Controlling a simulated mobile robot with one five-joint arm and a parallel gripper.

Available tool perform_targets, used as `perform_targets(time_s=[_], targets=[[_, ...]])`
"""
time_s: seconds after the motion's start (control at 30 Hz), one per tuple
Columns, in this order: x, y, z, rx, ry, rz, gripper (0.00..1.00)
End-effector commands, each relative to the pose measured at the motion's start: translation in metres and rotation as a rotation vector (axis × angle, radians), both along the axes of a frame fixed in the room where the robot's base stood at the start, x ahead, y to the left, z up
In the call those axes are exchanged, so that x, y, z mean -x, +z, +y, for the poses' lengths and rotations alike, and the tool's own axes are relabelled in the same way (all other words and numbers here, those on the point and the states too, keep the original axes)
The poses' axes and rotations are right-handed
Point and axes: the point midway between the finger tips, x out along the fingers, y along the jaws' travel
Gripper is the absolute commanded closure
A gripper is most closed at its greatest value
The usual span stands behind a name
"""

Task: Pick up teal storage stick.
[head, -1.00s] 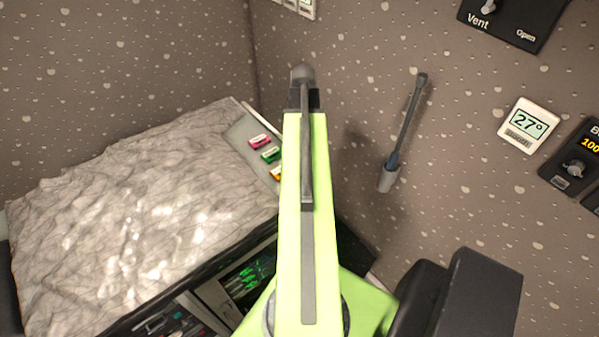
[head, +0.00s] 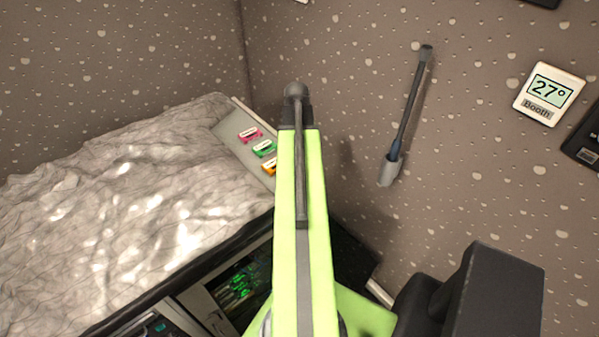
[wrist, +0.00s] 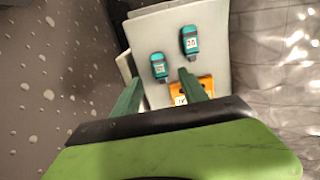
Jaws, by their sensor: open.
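In the wrist view two teal sticks with white labels lie on a pale grey panel (wrist: 207,25). One teal stick (wrist: 158,67) is at the left, just beyond and between my fingertips. The other teal stick (wrist: 190,42) is farther up and to the right. My gripper (wrist: 160,76) is open, its two dark green fingers apart with nothing held between them. I cannot tell how high the fingertips are above the panel. In the head view my lime arm hides the gripper and part of the panel (head: 232,128).
An orange stick (wrist: 190,88) lies close by the right finger. In the head view a pink stick (head: 250,133) and a green stick (head: 264,148) sit on the panel. A crumpled grey sheet (head: 110,200) lies left.

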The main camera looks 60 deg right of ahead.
Motion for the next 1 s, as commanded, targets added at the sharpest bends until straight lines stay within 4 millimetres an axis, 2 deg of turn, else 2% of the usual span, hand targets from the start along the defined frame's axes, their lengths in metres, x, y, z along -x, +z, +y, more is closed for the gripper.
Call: perform_targets(time_s=[0.03,0.2,0.47,0.87,1.0], targets=[[0.001,-0.015,0.001,0.0,0.0,0.0,0.49],[0.003,-0.044,0.001,0.0,0.0,0.0,0.49],[0.003,-0.044,0.001,0.0,-0.001,0.0,0.49],[0.003,-0.044,0.001,0.0,-0.001,0.0,0.99],[0.003,-0.044,0.001,0.0,-0.001,0.0,1.0]])
